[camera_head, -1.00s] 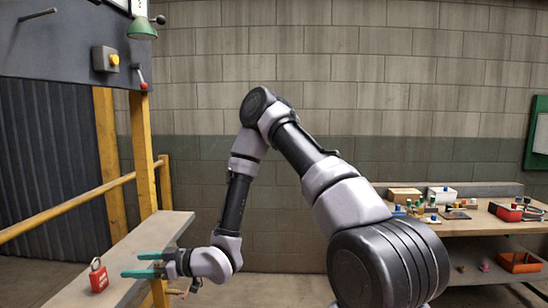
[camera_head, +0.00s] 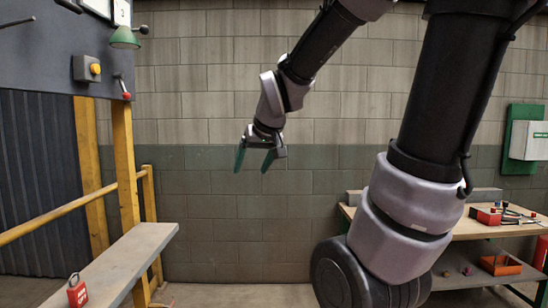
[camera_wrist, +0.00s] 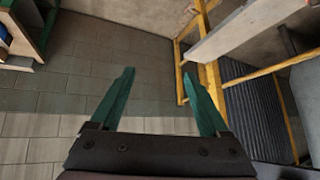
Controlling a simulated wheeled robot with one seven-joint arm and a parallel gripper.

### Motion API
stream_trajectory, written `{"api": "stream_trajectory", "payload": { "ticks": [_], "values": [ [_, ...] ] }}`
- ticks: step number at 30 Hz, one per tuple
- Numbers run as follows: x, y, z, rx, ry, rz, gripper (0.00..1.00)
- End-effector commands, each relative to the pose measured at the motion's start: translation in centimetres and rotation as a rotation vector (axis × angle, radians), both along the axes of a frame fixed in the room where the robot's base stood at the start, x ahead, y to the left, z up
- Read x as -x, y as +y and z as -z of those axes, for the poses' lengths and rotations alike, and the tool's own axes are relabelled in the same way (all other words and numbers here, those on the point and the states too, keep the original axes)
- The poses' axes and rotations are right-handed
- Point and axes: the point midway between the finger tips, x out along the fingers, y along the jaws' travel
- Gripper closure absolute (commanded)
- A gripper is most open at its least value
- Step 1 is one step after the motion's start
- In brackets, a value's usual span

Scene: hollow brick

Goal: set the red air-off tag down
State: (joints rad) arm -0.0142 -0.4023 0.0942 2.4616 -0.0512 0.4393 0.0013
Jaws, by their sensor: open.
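The red air-off tag (camera_head: 77,292), a red padlock-shaped piece with a grey shackle and a pale label, stands on the grey ledge (camera_head: 130,262) at the lower left of the head view. My gripper (camera_head: 253,170) has green fingers, which are open and empty. It hangs in mid-air in front of the block wall, up and to the right of the tag and well apart from it. In the wrist view my open fingers (camera_wrist: 158,100) have nothing between them. I cannot make out the tag there.
Yellow posts and a rail (camera_head: 128,160) stand behind the ledge at the left. A wooden workbench (camera_head: 485,228) with tools and a red box is at the right, partly hidden by my arm. An orange bin (camera_head: 500,265) sits on its lower shelf. The air around my gripper is clear.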

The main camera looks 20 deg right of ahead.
Motion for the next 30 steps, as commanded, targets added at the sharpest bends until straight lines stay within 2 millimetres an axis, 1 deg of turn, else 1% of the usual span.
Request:
{"api": "stream_trajectory", "payload": {
  "ticks": [1, 3, 6, 9, 10, 12, 15, 30],
  "values": [
    [2.2, -0.6, -1.3, -0.046, 0.008, 0.048, 0.21],
    [5.1, -1.0, -2.3, -0.113, 0.038, 0.105, 0.21],
    [8.5, -1.2, -3.3, -0.199, 0.073, 0.161, 0.21],
    [10.8, -1.1, -3.7, -0.261, 0.099, 0.191, 0.21],
    [11.2, -1.0, -3.8, -0.272, 0.104, 0.196, 0.21],
    [11.9, -0.9, -3.9, -0.291, 0.114, 0.203, 0.21],
    [12.2, -0.9, -3.9, -0.299, 0.120, 0.206, 0.21],
    [12.1, -0.9, -3.9, -0.297, 0.119, 0.206, 0.21]
  ]
}}
